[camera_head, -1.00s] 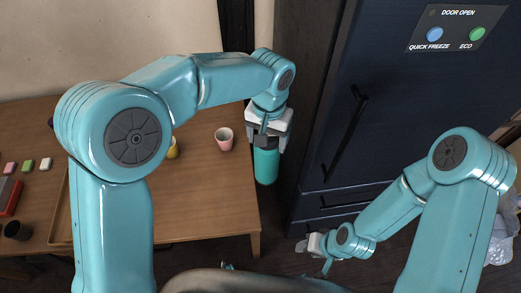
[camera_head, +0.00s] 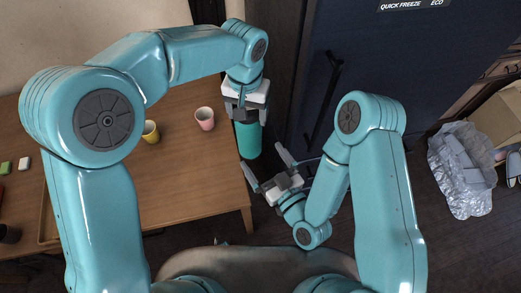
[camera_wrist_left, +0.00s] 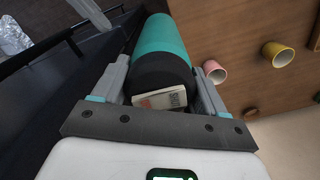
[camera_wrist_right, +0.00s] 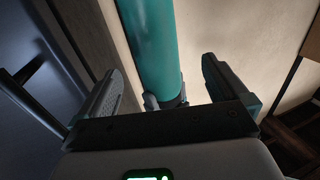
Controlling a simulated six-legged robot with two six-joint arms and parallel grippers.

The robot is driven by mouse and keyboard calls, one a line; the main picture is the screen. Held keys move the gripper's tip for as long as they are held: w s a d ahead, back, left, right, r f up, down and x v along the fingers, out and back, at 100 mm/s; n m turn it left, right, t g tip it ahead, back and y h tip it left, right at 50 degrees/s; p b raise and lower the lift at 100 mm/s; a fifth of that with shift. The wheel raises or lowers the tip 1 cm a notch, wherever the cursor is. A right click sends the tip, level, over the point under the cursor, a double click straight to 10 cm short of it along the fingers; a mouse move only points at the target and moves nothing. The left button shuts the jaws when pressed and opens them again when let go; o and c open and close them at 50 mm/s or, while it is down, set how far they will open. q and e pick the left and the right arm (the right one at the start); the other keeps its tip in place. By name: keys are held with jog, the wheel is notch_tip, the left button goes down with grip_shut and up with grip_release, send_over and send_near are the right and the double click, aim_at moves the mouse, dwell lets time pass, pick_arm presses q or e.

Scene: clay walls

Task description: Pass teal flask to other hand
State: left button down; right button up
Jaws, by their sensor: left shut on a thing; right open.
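The teal flask (camera_head: 249,139) hangs upright below my left gripper (camera_head: 244,103), beside the table's right edge. My left gripper is shut on its dark upper end, which shows between the fingers in the left wrist view (camera_wrist_left: 162,72). My right gripper (camera_head: 264,170) is open and empty, just below the flask in the head view, its fingers pointing up toward it. In the right wrist view the flask (camera_wrist_right: 148,40) appears between and beyond the spread fingers (camera_wrist_right: 163,92); I cannot tell the exact gap, but nothing is gripped there.
A wooden table (camera_head: 190,185) at left holds a pink cup (camera_head: 205,118), a yellow cup (camera_head: 151,132) and small blocks. A dark fridge (camera_head: 400,60) with a vertical handle (camera_head: 325,100) stands behind at right. A foil-like bundle (camera_head: 462,170) and a cardboard box (camera_head: 500,115) lie at right.

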jog(key=x, duration=1.1)
jog(key=shift+w+a, duration=0.2)
jog(key=shift+w, duration=0.05)
jog(key=shift+r, duration=0.1)
jog(key=c, duration=1.3)
pick_arm(q)
grip_release()
pick_arm(e)
jog(key=shift+c, duration=0.2)
pick_arm(q)
jog(key=shift+r, duration=0.15)
